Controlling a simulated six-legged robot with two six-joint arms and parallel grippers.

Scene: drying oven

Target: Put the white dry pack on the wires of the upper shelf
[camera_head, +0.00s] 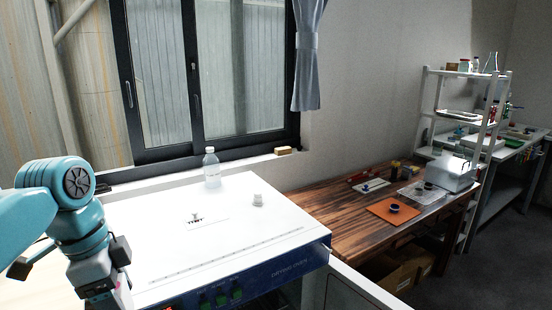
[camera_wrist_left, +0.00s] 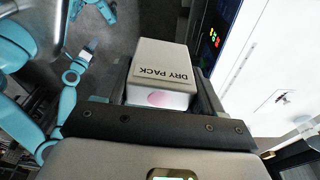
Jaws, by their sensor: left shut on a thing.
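The white dry pack (camera_wrist_left: 163,62), a box with the words DRY PACK and a pink spot on its end, is held between the fingers of my left gripper (camera_wrist_left: 160,88) in the left wrist view. In the head view my left arm comes in at the lower left, beside the drying oven. The drying oven (camera_head: 262,225) has a white top and a blue front with green buttons. Its inside and the upper shelf wires are hidden. I cannot make out my right gripper.
On the oven top stand a clear bottle (camera_head: 211,168) and a small white cap-like piece (camera_head: 258,200). A wooden table (camera_head: 335,222) with an orange mat (camera_head: 393,211) is to the right. A white rack (camera_head: 425,120) stands behind it. A window is at the back.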

